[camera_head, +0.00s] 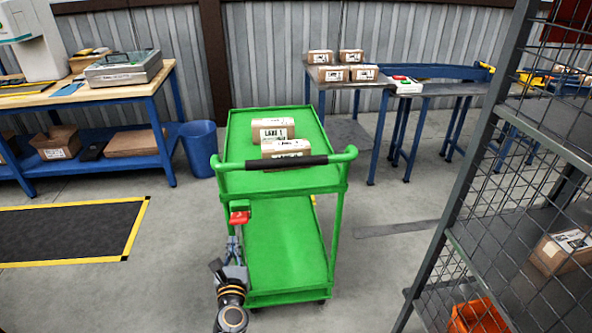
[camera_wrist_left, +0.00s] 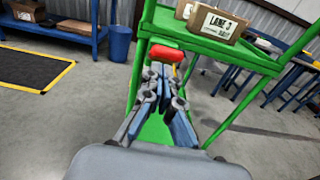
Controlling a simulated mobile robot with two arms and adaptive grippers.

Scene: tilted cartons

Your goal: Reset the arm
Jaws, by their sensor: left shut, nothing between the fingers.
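My left gripper (camera_head: 236,246) points away from me at the near left side of the green cart (camera_head: 247,185), just below a red part (camera_head: 239,218) by the cart's left post. In the left wrist view my left gripper (camera_wrist_left: 168,80) has its fingers together with nothing held, and the red part (camera_wrist_left: 166,54) shows just beyond the tips. I cannot tell whether they touch. Two cartons lie on the cart's top: a far one marked LANE 1 (camera_head: 272,129) and a near one (camera_head: 286,149) behind the handle. The left wrist view shows a carton marked LANE 3 (camera_wrist_left: 216,23). My right gripper is not in view.
A mesh-sided rack (camera_head: 462,170) stands close on the right, with a carton (camera_head: 562,252) and an orange bin (camera_head: 478,316). A workbench (camera_head: 120,92) and blue bin (camera_head: 200,147) are at left. Several cartons (camera_head: 335,73) sit on a back table.

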